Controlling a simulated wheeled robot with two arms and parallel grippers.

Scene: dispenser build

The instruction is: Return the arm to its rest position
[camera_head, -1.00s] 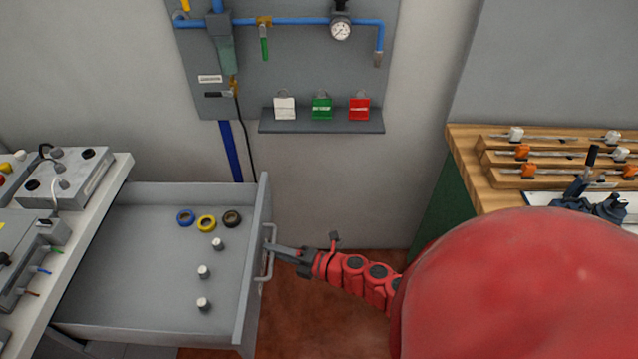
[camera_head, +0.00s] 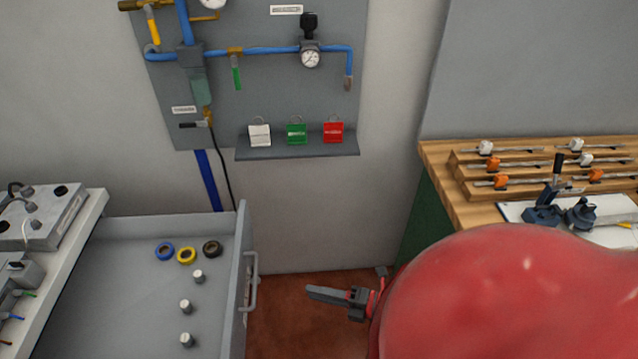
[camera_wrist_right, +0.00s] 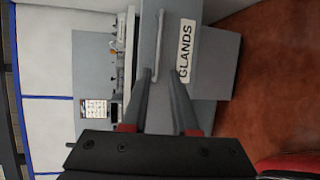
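My right gripper (camera_head: 312,292) is to the right of the open drawer (camera_head: 241,290) and apart from its handle (camera_head: 253,282). In the right wrist view, its two dark fingers (camera_wrist_right: 164,78) stand apart with nothing between them. The drawer front there carries a "GLANDS" label (camera_wrist_right: 186,53), and the handle (camera_wrist_right: 154,45) lies beyond the fingertips. My large red arm link hides the lower right of the head view. My left gripper is not in view.
The drawer holds a blue ring (camera_head: 164,251), a yellow ring (camera_head: 186,256), a dark ring (camera_head: 211,249) and small white-topped parts. A wooden bench (camera_head: 436,180) with racks stands right. A shelf (camera_head: 300,149) with padlocks hangs above. Red floor lies clear between drawer and bench.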

